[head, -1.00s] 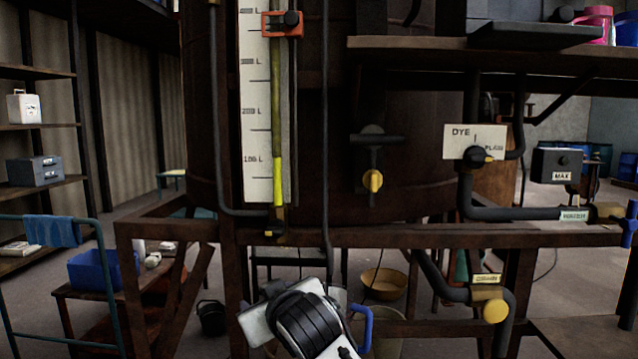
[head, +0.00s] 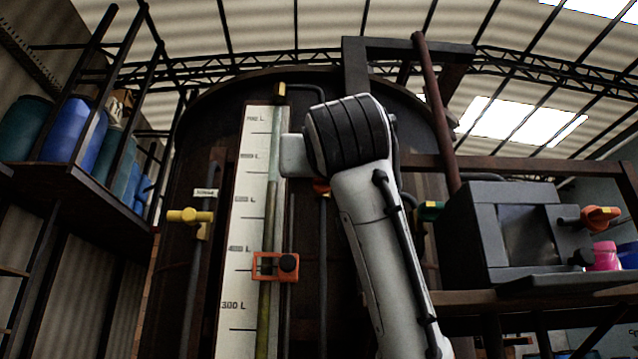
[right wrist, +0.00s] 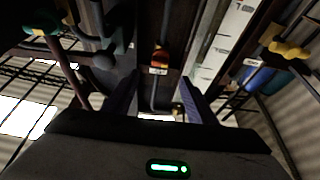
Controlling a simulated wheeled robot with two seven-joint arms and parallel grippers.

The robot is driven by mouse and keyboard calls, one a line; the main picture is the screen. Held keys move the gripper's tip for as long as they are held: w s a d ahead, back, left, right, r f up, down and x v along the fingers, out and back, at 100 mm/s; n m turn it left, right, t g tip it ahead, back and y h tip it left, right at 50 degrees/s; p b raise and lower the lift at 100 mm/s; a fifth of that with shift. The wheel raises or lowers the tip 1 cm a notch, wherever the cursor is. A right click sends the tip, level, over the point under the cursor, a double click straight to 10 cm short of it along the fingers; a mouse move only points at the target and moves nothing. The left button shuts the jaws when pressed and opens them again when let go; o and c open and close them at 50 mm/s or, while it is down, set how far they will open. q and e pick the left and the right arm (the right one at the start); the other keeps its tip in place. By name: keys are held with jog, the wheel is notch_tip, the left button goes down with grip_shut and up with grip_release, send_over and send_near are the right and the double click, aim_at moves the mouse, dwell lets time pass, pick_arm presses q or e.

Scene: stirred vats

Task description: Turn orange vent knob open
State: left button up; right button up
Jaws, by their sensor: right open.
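An orange-red knob (right wrist: 160,57) with a small white label shows in the right wrist view, on the dark vat wall ahead of my right gripper. In the head view only a bit of an orange part (head: 320,187) shows beside my right arm, which covers the rest; it looks like the same knob. My right gripper (right wrist: 158,88) is open, its two dark fingers apart with nothing between them. The knob appears between the finger directions but beyond the tips. In the head view the right gripper is hidden behind my raised arm. My left gripper is out of view.
A tall white level scale (head: 245,215) carries an orange slider clamp (head: 275,266) left of my arm. A yellow valve handle (head: 190,216) sits farther left. A grey box (head: 500,235) with an orange knob (head: 600,217) stands right. Blue drums (head: 82,133) fill a left shelf.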

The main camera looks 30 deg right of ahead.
jog(key=p+x, duration=0.4)
jog(key=x, duration=0.6)
jog(key=shift+f, duration=0.1)
jog(key=c, duration=1.1)
